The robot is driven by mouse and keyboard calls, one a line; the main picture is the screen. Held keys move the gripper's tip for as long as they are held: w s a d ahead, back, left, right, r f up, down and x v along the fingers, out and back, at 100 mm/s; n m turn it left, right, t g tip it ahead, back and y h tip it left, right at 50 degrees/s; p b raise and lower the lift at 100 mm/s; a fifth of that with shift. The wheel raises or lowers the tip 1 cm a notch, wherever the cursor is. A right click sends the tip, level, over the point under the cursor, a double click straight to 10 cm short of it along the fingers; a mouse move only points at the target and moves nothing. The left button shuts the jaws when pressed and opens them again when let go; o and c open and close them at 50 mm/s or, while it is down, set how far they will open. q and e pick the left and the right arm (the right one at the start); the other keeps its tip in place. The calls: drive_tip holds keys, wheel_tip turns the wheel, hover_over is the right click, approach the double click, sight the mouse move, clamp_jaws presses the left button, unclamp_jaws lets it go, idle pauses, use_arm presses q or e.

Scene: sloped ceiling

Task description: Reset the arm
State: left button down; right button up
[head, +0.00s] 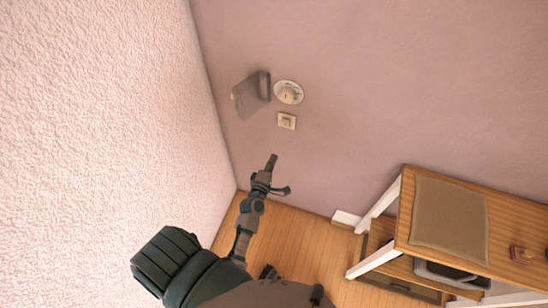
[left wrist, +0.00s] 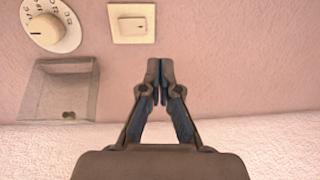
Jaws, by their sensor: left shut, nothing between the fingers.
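My left gripper (head: 272,175) is in front of the pink wall, below a light switch in the head view. In the left wrist view its fingertips (left wrist: 160,70) are together with nothing between them. The arm behind it comes up from the bottom of the head view. The light switch (head: 287,121) is a small cream square, and it also shows in the left wrist view (left wrist: 131,22). The gripper is apart from it as far as I can see. My right gripper is not in view.
A round white dial (head: 289,92) is above the switch, beside a clear open cover (head: 251,95). A textured pale wall (head: 100,110) closes the left side. A wooden table (head: 510,210) with a brown mat (head: 449,220) stands at right. Bare wooden floor (head: 305,235) lies between.

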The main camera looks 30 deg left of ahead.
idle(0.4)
use_arm(q)
drive_tip(key=s+d+f+m+g+h, duration=0.2)
drive_tip(key=s+d+f+m, duration=0.2)
drive_tip(key=f, duration=0.5)
drive_tip(key=s+d+f+m+g+h, duration=0.1)
drive_tip(key=s+d+f+m+g, duration=0.3)
drive_tip(key=f, duration=0.4)
drive_tip(key=s+d+f+m+g+h, duration=0.1)
drive_tip(key=s+d+f+m+h, duration=0.25)
drive_tip(key=f, duration=0.55)
drive_tip(key=s+a+f+m+g+y, duration=0.1)
drive_tip(key=s+f+m+g, duration=0.3)
drive_tip(key=s, duration=0.9)
drive_tip(key=s+f+m+g+y, duration=0.1)
drive_tip(key=s+f+m+g, duration=0.3)
drive_tip(key=s+f+m, duration=0.3)
drive_tip(key=s+f, duration=0.4)
drive_tip(key=s, duration=0.1)
drive_tip(key=shift+s+a+f, duration=0.2)
drive_tip(key=shift+s+a, duration=0.15)
drive_tip(key=shift+s, duration=0.05)
drive_tip(key=shift+w+m+y, duration=0.1)
drive_tip(key=shift+m+y, duration=0.15)
